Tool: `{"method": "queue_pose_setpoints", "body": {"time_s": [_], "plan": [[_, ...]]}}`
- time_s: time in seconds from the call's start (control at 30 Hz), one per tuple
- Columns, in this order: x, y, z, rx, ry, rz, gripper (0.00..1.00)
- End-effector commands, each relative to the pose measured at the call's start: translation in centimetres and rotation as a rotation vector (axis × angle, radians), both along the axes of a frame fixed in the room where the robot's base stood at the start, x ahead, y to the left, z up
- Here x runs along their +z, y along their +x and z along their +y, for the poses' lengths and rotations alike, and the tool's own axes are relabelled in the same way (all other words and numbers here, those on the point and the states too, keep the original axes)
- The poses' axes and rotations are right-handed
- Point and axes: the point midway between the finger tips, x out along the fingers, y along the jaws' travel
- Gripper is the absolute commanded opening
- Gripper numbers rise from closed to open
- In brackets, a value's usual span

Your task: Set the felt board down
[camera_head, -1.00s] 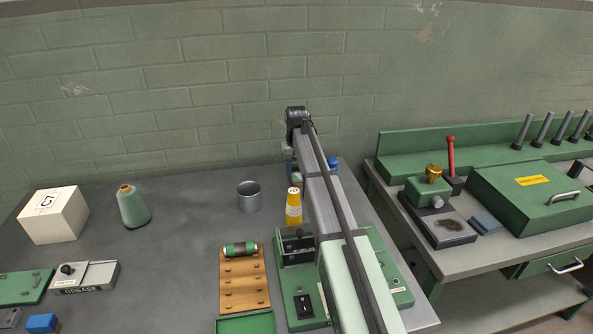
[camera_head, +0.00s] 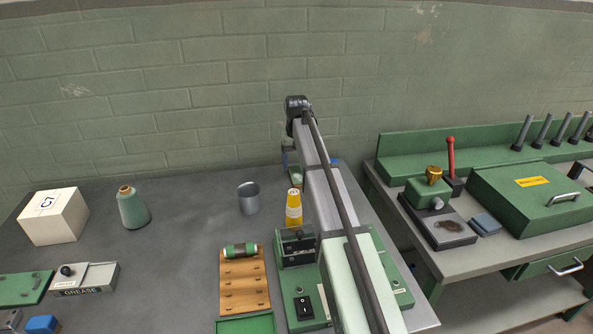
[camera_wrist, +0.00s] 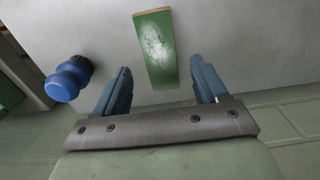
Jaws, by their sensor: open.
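The felt board (camera_wrist: 156,48) shows in the wrist view as a narrow green board with a whitish, fuzzy patch and a thin brown edge. It appears to lie flat on the grey bench top. My gripper (camera_wrist: 160,70) is open, its two blue fingers spread to either side of the board's near end, with a gap on each side. In the head view my arm hides most of that spot; a pale green bit (camera_head: 296,174) shows left of the arm, and I cannot tell whether it is the board.
A blue knobbed object (camera_wrist: 68,80) stands left of my gripper in the wrist view. In the head view, a yellow bottle (camera_head: 293,208), a metal cup (camera_head: 248,198) and a green machine (camera_head: 302,282) are near my arm. The bench (camera_head: 185,245) is clear left of the cup.

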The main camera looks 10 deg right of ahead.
Motion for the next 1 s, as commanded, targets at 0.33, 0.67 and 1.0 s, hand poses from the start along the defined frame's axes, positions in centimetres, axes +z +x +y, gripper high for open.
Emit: {"method": "queue_pose_setpoints", "body": {"time_s": [0.33, 0.67, 1.0], "plan": [[6.1, 0.1, 0.0, 0.0, 0.0, -0.001, 0.73], [8.1, 0.0, 0.0, 0.0, 0.0, 0.001, 0.73], [8.1, 0.0, 0.0, 0.0, 0.0, 0.001, 0.73]]}}
